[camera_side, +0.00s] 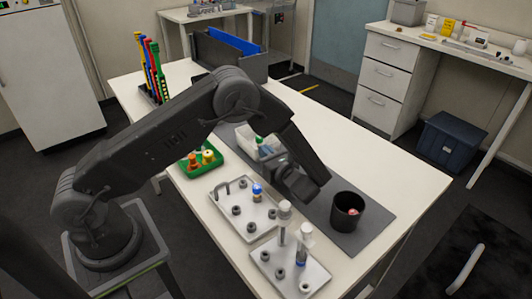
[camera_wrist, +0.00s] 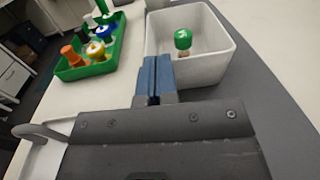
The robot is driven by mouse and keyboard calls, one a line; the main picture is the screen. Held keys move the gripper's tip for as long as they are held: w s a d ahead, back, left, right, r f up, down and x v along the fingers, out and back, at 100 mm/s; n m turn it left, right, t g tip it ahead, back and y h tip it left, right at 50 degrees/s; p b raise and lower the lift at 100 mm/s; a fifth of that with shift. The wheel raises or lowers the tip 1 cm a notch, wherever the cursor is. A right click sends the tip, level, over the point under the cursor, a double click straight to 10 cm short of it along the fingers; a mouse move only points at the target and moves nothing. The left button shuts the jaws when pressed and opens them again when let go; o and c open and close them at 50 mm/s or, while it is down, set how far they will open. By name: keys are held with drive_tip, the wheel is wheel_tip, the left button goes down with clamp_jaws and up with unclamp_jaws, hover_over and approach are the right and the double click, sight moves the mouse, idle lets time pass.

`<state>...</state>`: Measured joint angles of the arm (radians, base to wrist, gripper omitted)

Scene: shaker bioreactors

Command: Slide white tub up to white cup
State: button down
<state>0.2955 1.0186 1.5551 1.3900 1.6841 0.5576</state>
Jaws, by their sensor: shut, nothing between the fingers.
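The white tub (camera_wrist: 212,70) is an open box with a green-capped vial (camera_wrist: 183,40) standing inside it. In the side view the tub (camera_side: 247,143) is partly hidden behind my arm, on the grey mat. My gripper (camera_wrist: 156,62) has its blue fingers pressed together and empty, overlapping the tub's near left wall in the wrist view; I cannot tell whether they touch it. I see no white cup; a black cup (camera_side: 347,212) with something pinkish inside stands on the mat's near right part.
A green tray (camera_side: 201,161) with capped vials lies left of the tub. Two white racks (camera_side: 246,211) (camera_side: 290,268) with dark holders stand near the table's front. A grey bin with a blue panel (camera_side: 229,50) is at the back. The grey mat (camera_side: 366,232) is bare around the black cup.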

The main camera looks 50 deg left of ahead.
sight(240, 128)
drive_tip(key=a, duration=0.8)
drive_tip(key=w+a, duration=0.1)
drive_tip(key=a, duration=0.2)
drive_tip(key=shift+a, duration=0.4)
drive_tip(key=shift+d, duration=0.15)
drive_tip(key=shift+d, duration=0.3)
wheel_tip(240, 128, up, 10)
drive_tip(key=r, duration=0.1)
drive_tip(key=w+a+f, duration=0.1)
drive_tip(key=a, duration=1.9)
drive_tip(key=shift+w+a, duration=0.3)
drive_tip(key=shift+a, duration=0.1)
